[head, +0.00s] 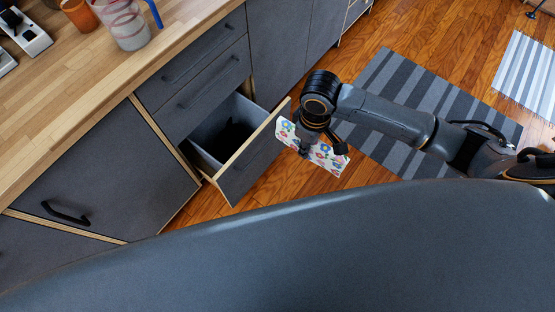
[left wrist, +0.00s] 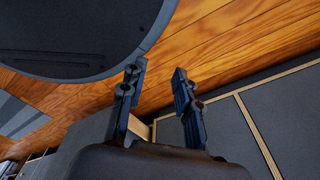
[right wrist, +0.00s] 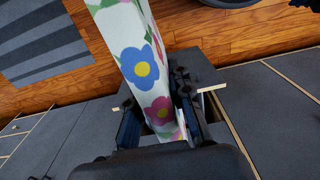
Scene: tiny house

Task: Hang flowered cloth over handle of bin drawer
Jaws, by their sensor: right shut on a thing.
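The flowered cloth (head: 325,156) is white with blue, red and green flowers. My right gripper (head: 308,150) is shut on it and holds it beside the front of the bin drawer. In the right wrist view the cloth (right wrist: 140,65) runs between the fingers (right wrist: 155,115) and away from them. The bin drawer (head: 250,160) is pulled open, with a grey bin (head: 210,148) inside. Its handle is not visible; the cloth and gripper may cover it. I cannot tell whether the cloth touches the drawer. My left gripper (left wrist: 160,100) is open and empty in the left wrist view.
A wooden counter (head: 100,75) above grey cabinets carries a glass jar (head: 128,30) and an orange cup (head: 80,14). A cabinet handle (head: 65,212) sticks out at lower left. A striped rug (head: 400,90) lies on the open wooden floor to the right.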

